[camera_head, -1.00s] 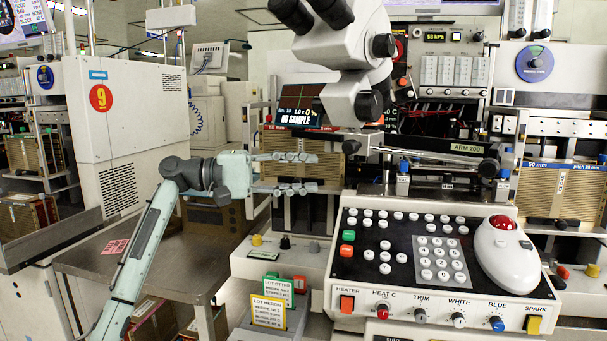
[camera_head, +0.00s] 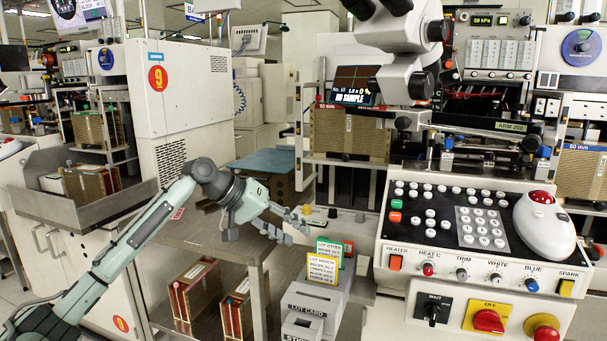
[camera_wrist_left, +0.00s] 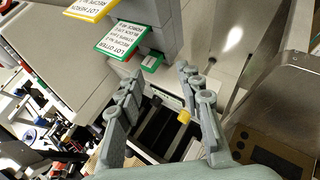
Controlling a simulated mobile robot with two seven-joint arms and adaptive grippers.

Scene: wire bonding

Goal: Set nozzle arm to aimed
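A long dark arm (camera_head: 480,133) lies across the bench under the microscope, by a plate whose lettering begins "ARM". I cannot tell for sure that it is the nozzle arm, nor read its setting. A small yellow knob (camera_wrist_left: 184,116) shows beyond the fingers; a yellow knob (camera_head: 307,210) is also on the ledge in the head view. My right gripper is out of view.
The card holder (camera_head: 302,326) with yellow and green lot cards stands right of my left gripper. The white microscope (camera_head: 402,30) overhangs the bench. A button console (camera_head: 450,248) fills the right. A metal table (camera_head: 210,232) lies below my left arm.

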